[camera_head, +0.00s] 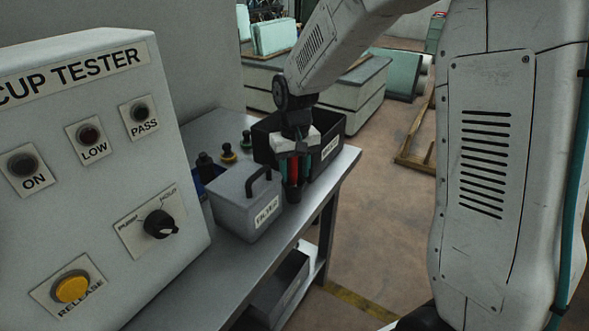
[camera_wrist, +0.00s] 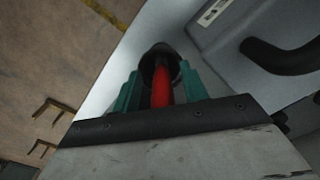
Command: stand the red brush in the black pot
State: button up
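The red brush (camera_head: 294,168) is upright between the teal fingers of my gripper (camera_head: 294,175). In the wrist view the red brush (camera_wrist: 161,88) runs down into the dark mouth of the black pot (camera_wrist: 160,53). My gripper's fingers (camera_wrist: 160,80) stand on either side of it, with dark gaps between them and the brush, so the gripper looks open. The black pot (camera_head: 294,194) is right below the fingers, near the front edge of the grey bench. The brush's lower end is hidden inside the pot.
A grey lidded box (camera_head: 238,212) with a black handle stands close left of the pot. A black bin (camera_head: 328,150) is just behind.

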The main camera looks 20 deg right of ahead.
notch_tip(320, 180, up, 11)
jog(key=shift+r, duration=0.7)
jog(key=s+d, duration=0.1)
jog(key=s, duration=1.3)
jog(key=s+d+r+t, duration=0.1)
jog(key=s+d, duration=0.1)
jog(key=s, duration=1.3)
jog(key=shift+r, duration=0.25)
jog(key=shift+s, duration=0.1)
